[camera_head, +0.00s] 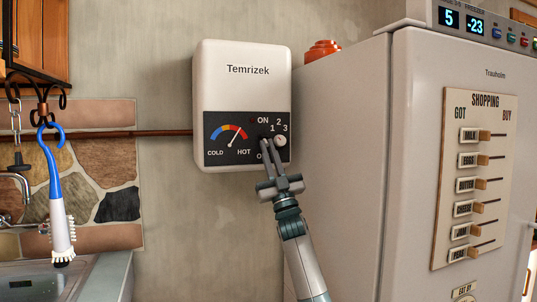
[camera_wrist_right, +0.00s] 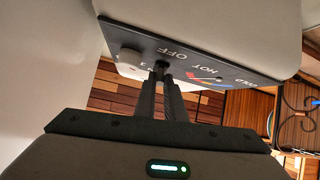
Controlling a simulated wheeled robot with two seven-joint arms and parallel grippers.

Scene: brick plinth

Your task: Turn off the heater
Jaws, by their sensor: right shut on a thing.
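The heater (camera_head: 243,75) is a cream wall box marked Temrizek, with a dark lower panel holding a cold-to-hot gauge, ON and OFF marks and a 1-2-3 dial. My left gripper is not in view.
A large fridge (camera_head: 340,130) with a shopping board (camera_head: 475,175) stands close on the right. A blue-handled brush (camera_head: 55,185) hangs at the left over the sink (camera_head: 100,275). Bare wall lies under the heater.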

